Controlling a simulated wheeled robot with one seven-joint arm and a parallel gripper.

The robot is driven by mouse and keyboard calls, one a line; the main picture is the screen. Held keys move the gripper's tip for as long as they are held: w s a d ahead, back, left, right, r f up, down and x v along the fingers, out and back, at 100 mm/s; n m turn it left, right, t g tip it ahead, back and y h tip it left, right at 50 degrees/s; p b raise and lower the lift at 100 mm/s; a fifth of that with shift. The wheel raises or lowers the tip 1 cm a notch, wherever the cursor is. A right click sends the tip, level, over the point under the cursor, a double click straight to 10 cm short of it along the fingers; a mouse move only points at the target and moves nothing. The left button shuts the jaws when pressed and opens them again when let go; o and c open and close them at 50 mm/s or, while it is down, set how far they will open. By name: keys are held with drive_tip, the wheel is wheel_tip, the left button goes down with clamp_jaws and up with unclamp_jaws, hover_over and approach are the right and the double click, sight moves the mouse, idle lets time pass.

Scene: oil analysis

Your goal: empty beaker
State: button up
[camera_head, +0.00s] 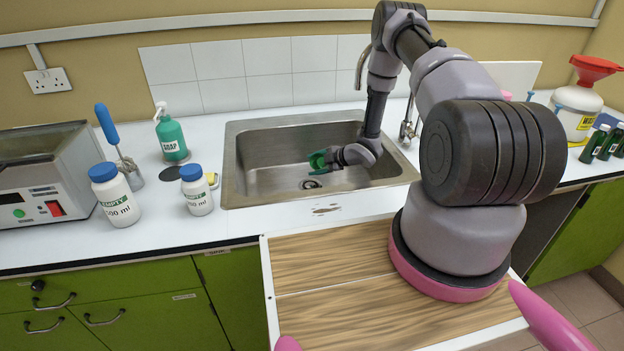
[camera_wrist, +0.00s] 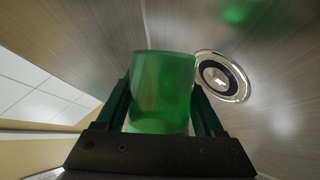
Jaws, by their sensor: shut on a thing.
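My gripper (camera_head: 328,160) is inside the steel sink (camera_head: 231,172), reaching in from the right. In the wrist view, my gripper (camera_wrist: 163,105) is shut on a green translucent beaker (camera_wrist: 163,90), one finger on each side of it. In the head view the beaker (camera_head: 317,160) is small and looks tilted on its side, above the sink floor. The drain (camera_head: 310,184) lies below and close to it, and the drain also shows to the right of the beaker in the wrist view (camera_wrist: 221,78). Whether any liquid is in the beaker cannot be told.
A jug with a red funnel (camera_head: 577,108) and dark bottles (camera_head: 596,143) stand at the right.

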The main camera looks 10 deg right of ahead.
sight(311, 161)
drive_tip(key=shift+r+n+t+h, duration=0.3)
drive_tip(key=shift+r+n+t, duration=0.2)
drive_tip(key=shift+n, duration=0.1)
idle(0.3)
drive_tip(key=shift+s+a, duration=0.25)
drive_tip(key=shift+r, duration=0.1)
drive_tip(key=shift+s+a+r+n+t+h+p, duration=0.1)
drive_tip(key=shift+r+n+t+h+p, duration=0.25)
drive_tip(key=shift+n+t+p, duration=0.3)
idle(0.5)
drive_tip(key=shift+s+a+r+n+t+h+p, duration=0.25)
drive_tip(key=shift+s+a+n+t+p, duration=0.1)
drive_tip(key=shift+s+n+p, duration=0.15)
idle(0.7)
drive_tip(key=shift+r+n+t, duration=0.15)
drive_tip(key=shift+n+t, duration=0.15)
drive_tip(key=shift+n, duration=0.05)
